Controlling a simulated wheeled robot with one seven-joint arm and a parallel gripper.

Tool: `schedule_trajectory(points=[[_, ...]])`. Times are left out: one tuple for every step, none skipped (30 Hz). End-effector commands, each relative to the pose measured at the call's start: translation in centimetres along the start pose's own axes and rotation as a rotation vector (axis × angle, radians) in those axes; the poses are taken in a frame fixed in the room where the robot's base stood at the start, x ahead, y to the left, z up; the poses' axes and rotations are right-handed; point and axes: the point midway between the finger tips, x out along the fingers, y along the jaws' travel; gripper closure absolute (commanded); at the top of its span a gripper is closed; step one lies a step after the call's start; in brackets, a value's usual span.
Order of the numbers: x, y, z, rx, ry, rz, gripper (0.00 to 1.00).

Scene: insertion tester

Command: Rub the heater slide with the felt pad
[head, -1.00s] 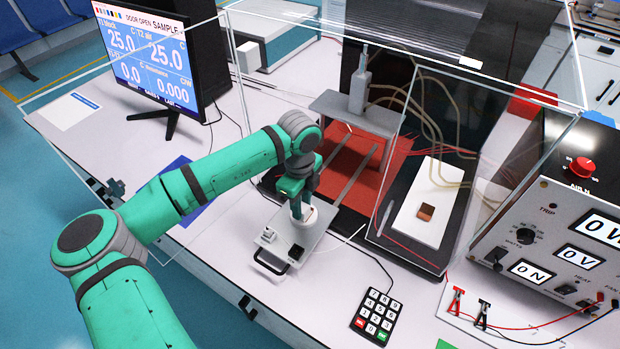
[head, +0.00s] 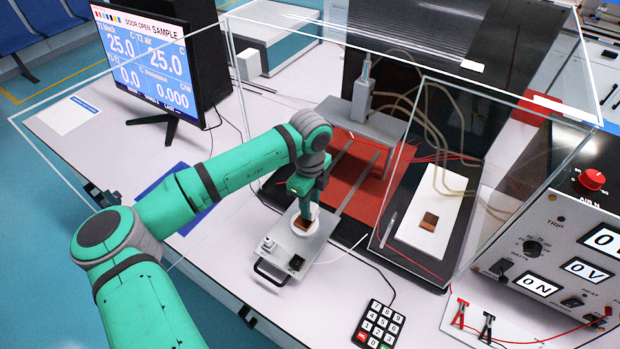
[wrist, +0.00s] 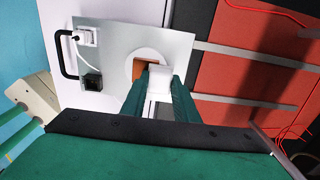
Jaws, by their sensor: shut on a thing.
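The heater slide (head: 283,249) is a silver plate with a black handle at its near end. It also shows in the wrist view (wrist: 117,50). A white round disc (wrist: 132,69) with a copper square (wrist: 144,73) sits on it. My gripper (head: 306,212) is over the disc, pointing down. In the wrist view my gripper (wrist: 158,92) is shut on a white block, the felt pad (wrist: 160,79). The pad overlaps the right part of the copper square there; I cannot tell whether it touches. The pad's underside is hidden.
Two rails (head: 359,183) run back over a red base to a grey bridge (head: 370,122). Clear panels enclose the area. A black slab with a white plate (head: 430,218) stands to the right. A keypad (head: 379,324) lies in front. The bench left of the slide is mostly free.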

Motion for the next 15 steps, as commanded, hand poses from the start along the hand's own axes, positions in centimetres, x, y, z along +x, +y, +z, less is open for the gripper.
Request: schedule_trajectory(points=[[0.0,-0.3,-0.3,0.001,0.001,0.0,0.94],[-0.3,-0.3,-0.2,0.001,0.0,-0.001,0.94],[-0.8,-0.3,-0.2,0.002,-0.001,-0.002,0.94],[-1.7,-0.4,-0.2,0.003,-0.002,-0.003,0.94],[-2.4,-0.4,-0.3,0.004,-0.003,-0.004,0.94],[-2.5,-0.3,-0.3,0.003,-0.002,-0.001,0.94],[-2.8,-0.3,-0.3,0.004,-0.002,-0.001,0.94],[-3.0,-0.3,-0.3,0.004,-0.001,-0.001,0.94],[-3.4,-0.4,-0.5,0.006,-0.001,-0.001,0.94],[-3.7,-0.5,-0.6,0.008,-0.001,-0.002,0.94],[-4.0,-0.5,-0.6,0.01,-0.001,-0.001,0.94],[-4.3,-0.6,-0.8,0.012,-0.001,-0.001,0.94],[-4.6,-0.6,-0.8,0.014,-0.001,-0.001,0.94],[-4.8,-0.7,-0.9,0.015,-0.001,-0.001,0.94],[-5.2,-0.8,-1.0,0.017,-0.001,-0.002,0.94]])
